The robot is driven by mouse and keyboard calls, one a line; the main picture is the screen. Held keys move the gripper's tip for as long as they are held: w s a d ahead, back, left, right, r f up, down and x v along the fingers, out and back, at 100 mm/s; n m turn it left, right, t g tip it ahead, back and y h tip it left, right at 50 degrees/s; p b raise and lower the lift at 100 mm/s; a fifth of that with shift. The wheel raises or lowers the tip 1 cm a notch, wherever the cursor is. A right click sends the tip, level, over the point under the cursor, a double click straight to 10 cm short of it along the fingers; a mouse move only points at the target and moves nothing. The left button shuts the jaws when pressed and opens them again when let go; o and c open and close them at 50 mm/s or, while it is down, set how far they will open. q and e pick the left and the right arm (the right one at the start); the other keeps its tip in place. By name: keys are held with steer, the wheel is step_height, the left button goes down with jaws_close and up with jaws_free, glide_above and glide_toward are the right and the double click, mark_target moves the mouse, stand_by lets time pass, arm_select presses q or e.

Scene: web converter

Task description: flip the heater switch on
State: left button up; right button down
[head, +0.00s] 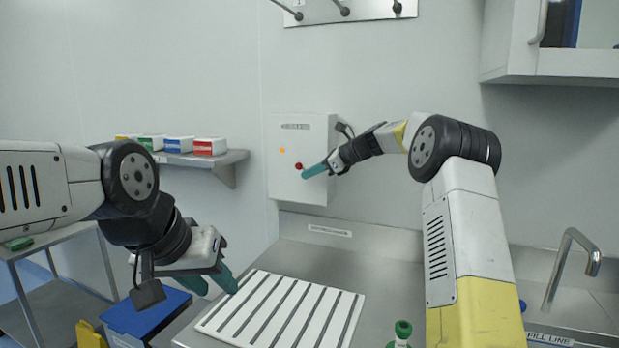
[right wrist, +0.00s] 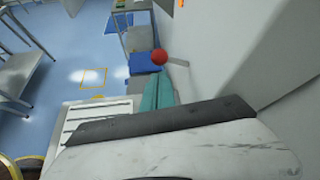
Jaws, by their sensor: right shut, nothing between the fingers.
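A white control box (head: 288,185) with a dark label strip hangs on the back wall. It has a small orange spot (head: 282,150) and a red ball-shaped knob (head: 299,166), seemingly the heater switch. My right gripper (head: 306,173) is shut and empty, its teal fingertips at or just beside the red knob. In the right wrist view the red knob (right wrist: 159,57) shows just beyond the shut fingertips (right wrist: 158,82); I cannot tell whether they touch. The knob's lever is hidden. My left gripper (head: 216,284) is open and empty, low at the left of the counter.
A white slatted board (head: 283,305) lies on the steel counter (head: 385,262). A green-capped bottle (head: 403,330) stands near the front, and a tap (head: 575,255) is at the right. A shelf (head: 205,158) with coloured boxes is left of the control box. A blue bin (head: 146,316) stands below.

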steer(key=shift+r, duration=0.75)
steer(key=shift+d+r, duration=0.1)
steer(key=v, duration=0.7)
steer(key=shift+d, duration=0.35)
steer(key=shift+s, duration=0.15)
